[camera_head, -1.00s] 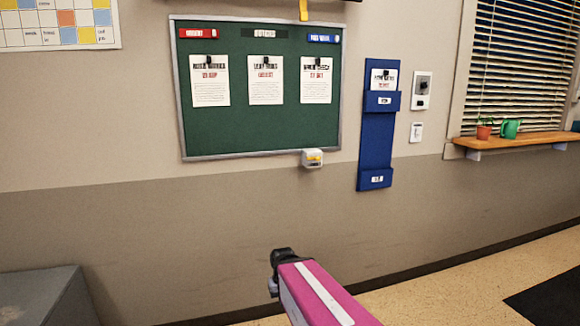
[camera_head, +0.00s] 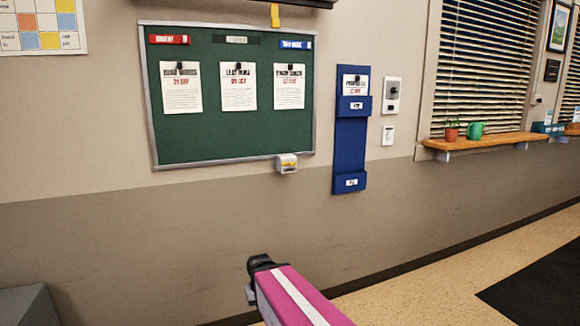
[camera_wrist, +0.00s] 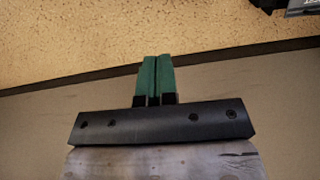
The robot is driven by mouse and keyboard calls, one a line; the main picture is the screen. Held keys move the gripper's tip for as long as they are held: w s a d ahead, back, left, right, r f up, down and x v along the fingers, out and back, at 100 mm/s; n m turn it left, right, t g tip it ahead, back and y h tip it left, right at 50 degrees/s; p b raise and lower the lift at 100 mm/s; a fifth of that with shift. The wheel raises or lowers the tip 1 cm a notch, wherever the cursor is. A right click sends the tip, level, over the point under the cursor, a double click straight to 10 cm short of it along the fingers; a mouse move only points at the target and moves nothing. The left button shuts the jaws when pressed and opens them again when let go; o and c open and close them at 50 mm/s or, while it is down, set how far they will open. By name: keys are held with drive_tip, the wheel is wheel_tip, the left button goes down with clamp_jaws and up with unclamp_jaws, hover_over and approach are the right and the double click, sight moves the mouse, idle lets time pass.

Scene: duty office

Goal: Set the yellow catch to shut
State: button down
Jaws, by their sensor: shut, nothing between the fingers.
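Two yellow parts show in the head view, and I cannot tell for sure which one is the catch. A yellow tab (camera_head: 275,16) hangs below a dark edge at the top of the picture. A small white box with a yellow part (camera_head: 287,163) sits at the lower right edge of the green board; its setting is too small to read. My gripper shows its green fingers (camera_wrist: 156,62) pressed together and empty in the wrist view. In the head view my wrist is low in front of the wall, well below both yellow parts, and the fingertips are hidden.
The green board (camera_head: 220,125) carries several papers. A blue wall holder (camera_head: 349,145) and two small wall boxes are to its right. A grey box (camera_head: 25,305) is at lower left.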

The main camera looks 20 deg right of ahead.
drive_tip(key=c, duration=1.4)
unclamp_jaws()
drive_tip(key=shift+w, duration=0.1)
drive_tip(key=shift+o, duration=1.3)
drive_tip(key=shift+w+d+r, duration=0.1)
drive_tip(key=shift+w+r, duration=0.1)
drive_tip(key=shift+w, duration=0.15)
drive_tip(key=w+d+r+m+t+y, duration=0.4)
drive_tip(key=w+r, duration=0.3)
drive_tip(key=w, duration=0.3)
drive_tip(key=m+t+y, duration=0.3)
drive_tip(key=m+t, duration=0.6)
drive_tip(key=t, duration=0.3)
approach(294, 164)
drive_tip(key=x, duration=1)
drive_tip(key=shift+a+f, duration=0.1)
drive_tip(key=shift+f, duration=0.15)
